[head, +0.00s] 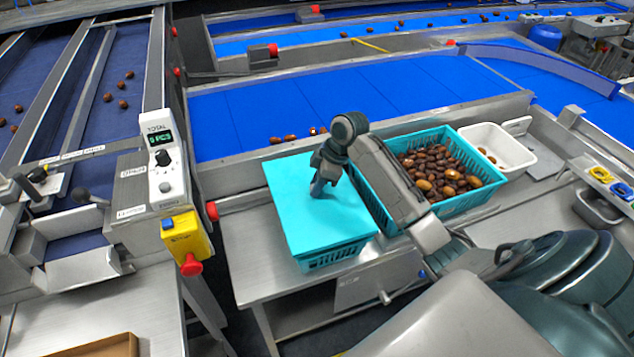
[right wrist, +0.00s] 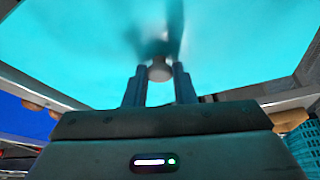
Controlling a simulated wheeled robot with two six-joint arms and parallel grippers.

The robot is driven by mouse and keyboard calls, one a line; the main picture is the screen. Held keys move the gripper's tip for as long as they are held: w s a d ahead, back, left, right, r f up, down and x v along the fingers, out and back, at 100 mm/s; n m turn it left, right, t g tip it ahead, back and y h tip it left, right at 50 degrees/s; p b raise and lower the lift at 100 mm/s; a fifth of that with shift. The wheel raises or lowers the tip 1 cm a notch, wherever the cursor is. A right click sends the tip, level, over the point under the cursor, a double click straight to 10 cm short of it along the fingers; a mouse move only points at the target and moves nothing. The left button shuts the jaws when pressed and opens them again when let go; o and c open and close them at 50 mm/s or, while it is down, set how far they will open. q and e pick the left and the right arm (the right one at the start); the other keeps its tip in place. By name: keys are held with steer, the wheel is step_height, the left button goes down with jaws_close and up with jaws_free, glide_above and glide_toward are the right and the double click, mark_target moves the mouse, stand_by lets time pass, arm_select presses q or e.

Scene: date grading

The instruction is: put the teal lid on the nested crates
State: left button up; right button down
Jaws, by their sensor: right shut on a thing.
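The teal lid (head: 297,215) is a flat sheet over the nested crates (head: 336,258) on the steel table. Only the crates' front wall shows below the lid's near edge; the rest is hidden. I cannot tell whether the lid rests on the rim or is slightly above it. My right gripper (head: 321,188) points down at the middle of the lid. In the right wrist view its fingers (right wrist: 159,82) are shut on the lid's small grey knob (right wrist: 160,70), with the lid (right wrist: 80,50) filling the upper view. My left gripper is not in view.
A teal crate full of dates (head: 479,207) stands just right of the lid, under my right forearm. A white tub (head: 518,158) is beyond it. A blue conveyor (head: 245,118) runs behind. A control post with a yellow switch box (head: 187,238) stands at left.

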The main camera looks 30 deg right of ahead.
steer(key=shift+f, duration=0.4)
steer(key=c, duration=0.7)
jaws_free()
step_height(320, 180, up, 7)
steer(key=p, duration=0.7)
stand_by(0.4)
steer(key=shift+f, duration=0.1)
